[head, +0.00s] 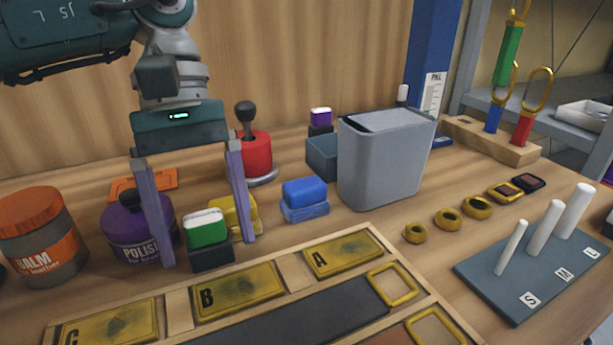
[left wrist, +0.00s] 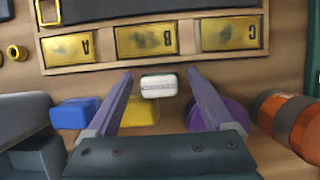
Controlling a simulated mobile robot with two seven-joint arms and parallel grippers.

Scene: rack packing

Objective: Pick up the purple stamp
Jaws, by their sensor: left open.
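The purple stamp (head: 320,117) has a white top and a dark base. It stands at the back of the table in the head view, behind a dark blue-grey box and left of the grey bin. My left gripper (head: 206,246) is open and points down well to the front left of it. A green stamp (head: 206,230) with a white top and black base stands between its spread fingers, and no grip on it shows. In the left wrist view, that white top (left wrist: 159,86) sits between the fingertips (left wrist: 160,74). The purple stamp is not identifiable there. My right gripper is not in view.
A purple polish jar (head: 128,233) and balm jar (head: 42,245) are at left. A lettered tray (head: 178,300) lies in front.

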